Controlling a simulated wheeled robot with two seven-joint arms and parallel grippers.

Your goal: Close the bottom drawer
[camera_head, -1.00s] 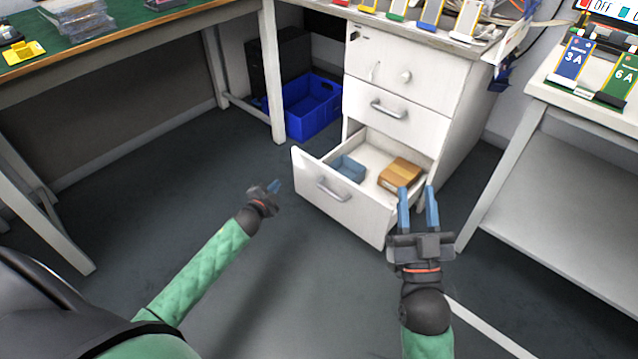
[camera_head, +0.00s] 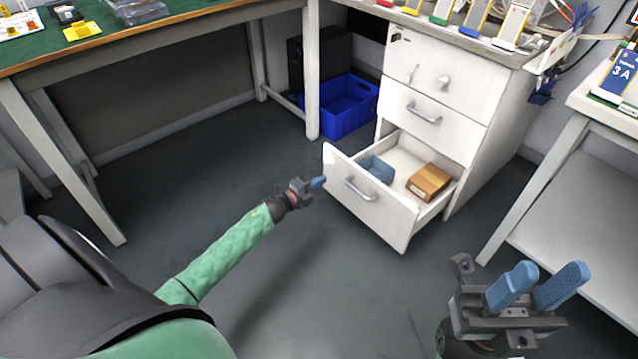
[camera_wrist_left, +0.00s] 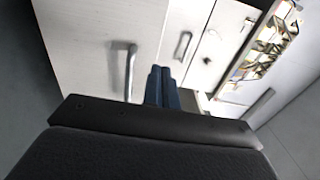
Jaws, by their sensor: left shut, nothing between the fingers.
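The bottom drawer (camera_head: 372,208) of the white cabinet (camera_head: 446,80) is pulled out, with a blue box (camera_head: 379,169) and a brown carton (camera_head: 428,182) inside. Its front carries a metal handle (camera_head: 361,189), which also shows in the left wrist view (camera_wrist_left: 128,72). My left gripper (camera_head: 318,183) is shut and empty, close to the left edge of the drawer front; I cannot tell whether it touches. In the left wrist view its fingers (camera_wrist_left: 162,86) are together, to the right of the handle. My right gripper (camera_head: 537,286) is open and empty, at the lower right, away from the drawer.
A blue crate (camera_head: 347,104) stands on the floor left of the cabinet. A green-topped table (camera_head: 180,14) is at the upper left and a white table (camera_head: 590,180) at the right. The floor (camera_head: 330,290) before the drawer is clear.

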